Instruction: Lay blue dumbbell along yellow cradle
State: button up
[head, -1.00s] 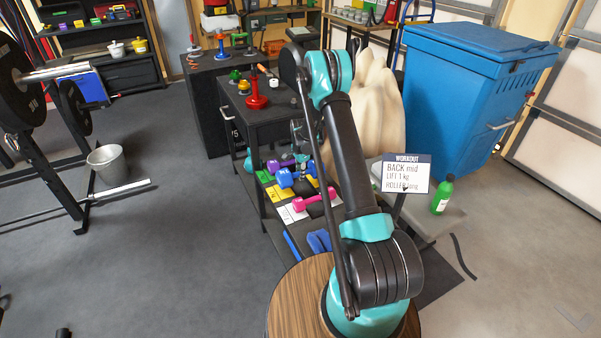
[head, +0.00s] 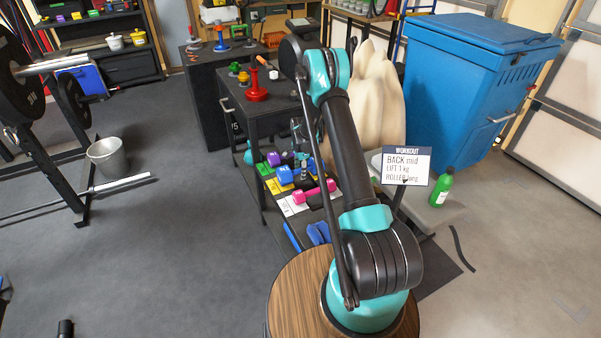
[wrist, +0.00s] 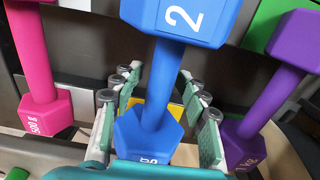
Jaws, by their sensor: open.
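The blue dumbbell (wrist: 170,75) fills the middle of the wrist view, with a "2" on its far head. It also shows on the rack in the head view (head: 285,176). My gripper (wrist: 160,118) is open, with its fingers on either side of the blue handle and near head. I cannot tell whether they touch it. In the head view, my gripper (head: 303,166) is small and partly hidden over the dumbbells. A yellow patch (wrist: 178,98) shows behind the blue handle, and a yellow piece (head: 279,186) lies by the dumbbell in the head view. I cannot tell whether either is the cradle.
A pink dumbbell (wrist: 36,70) lies left of my fingers and a purple dumbbell (wrist: 270,95) right, both close. The black rack's upper shelf (head: 270,105) holds a red weight (head: 257,88). A workout sign (head: 407,166) stands right.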

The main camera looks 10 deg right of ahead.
jog(key=s+d+r+n+t, duration=0.15)
jog(key=s+r, duration=0.25)
jog(key=r, duration=0.7)
jog(key=s+r+n+g, duration=0.1)
jog(key=s+r+n, duration=0.15)
jog(key=r, duration=0.75)
jog(key=s+d+r+n+t, duration=0.1)
jog(key=s+r+n+t, duration=0.15)
jog(key=s+r, duration=0.6)
jog(key=s+d+f+n+t, duration=0.1)
jog(key=s+n, duration=0.7)
jog(key=s, duration=1.8)
jog(key=shift+s+d+f, duration=0.3)
jog(key=shift+s+f, duration=0.05)
jog(key=shift+f, duration=0.2)
